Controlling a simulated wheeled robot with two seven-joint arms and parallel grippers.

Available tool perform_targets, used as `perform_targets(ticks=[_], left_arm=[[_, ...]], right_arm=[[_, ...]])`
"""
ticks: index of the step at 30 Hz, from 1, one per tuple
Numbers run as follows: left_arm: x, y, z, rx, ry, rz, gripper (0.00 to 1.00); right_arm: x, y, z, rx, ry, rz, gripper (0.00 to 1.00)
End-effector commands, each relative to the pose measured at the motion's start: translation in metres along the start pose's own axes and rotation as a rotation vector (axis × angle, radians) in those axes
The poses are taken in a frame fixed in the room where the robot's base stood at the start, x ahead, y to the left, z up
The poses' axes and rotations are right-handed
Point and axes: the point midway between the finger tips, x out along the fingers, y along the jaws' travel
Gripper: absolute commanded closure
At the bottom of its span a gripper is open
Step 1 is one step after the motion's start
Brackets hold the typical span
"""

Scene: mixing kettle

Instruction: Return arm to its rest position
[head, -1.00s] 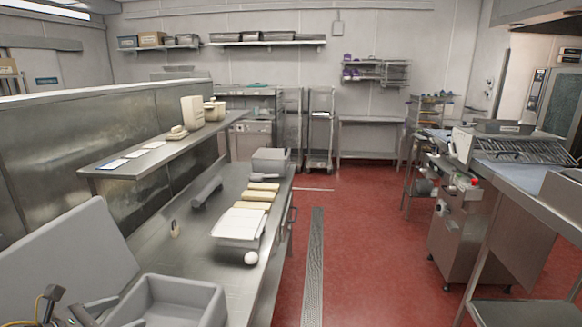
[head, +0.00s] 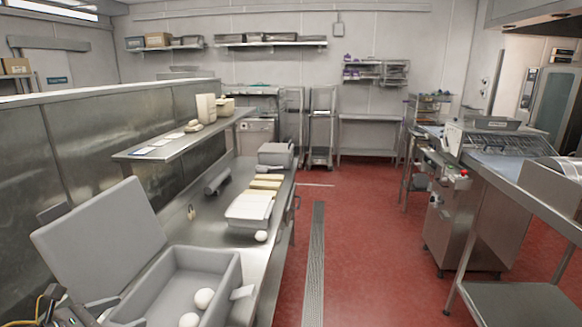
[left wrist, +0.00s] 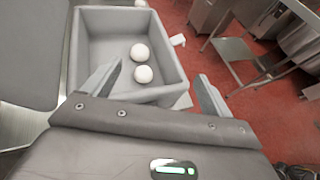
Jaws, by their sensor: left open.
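My left gripper (head: 98,312) shows at the bottom left of the head view, beside the near side of a grey open bin (head: 228,278). Two white balls lie inside the bin: one upper ball (head: 204,298) and one lower ball (head: 188,320). They also show in the wrist view as an upper ball (left wrist: 140,52) and a lower ball (left wrist: 143,74). My right gripper is not in view.
The steel counter (head: 185,228) carries a white tray (head: 248,210), yellow blocks (head: 265,184) and another white ball (head: 261,236). A steel shelf (head: 185,138) overhangs it.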

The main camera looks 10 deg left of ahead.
Motion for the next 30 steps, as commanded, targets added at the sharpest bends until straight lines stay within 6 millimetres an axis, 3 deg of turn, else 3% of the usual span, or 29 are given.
perform_targets(ticks=[11,17,23,27,30], left_arm=[[0.013,-0.01,-0.046,-0.503,-0.017,0.148,0.15],[0.021,-0.027,-0.088,-0.963,-0.041,0.285,0.15],[0.021,-0.07,-0.152,-1.652,-0.09,0.518,0.15],[0.011,-0.117,-0.197,-2.16,-0.141,0.745,0.15],[0.003,-0.151,-0.221,-2.442,-0.177,0.911,0.15]], right_arm=[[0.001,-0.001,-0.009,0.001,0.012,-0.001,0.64],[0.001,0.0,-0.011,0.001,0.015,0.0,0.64],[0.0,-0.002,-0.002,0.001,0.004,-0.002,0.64],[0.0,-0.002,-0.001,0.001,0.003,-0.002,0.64],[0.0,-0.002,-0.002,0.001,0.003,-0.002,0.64]])
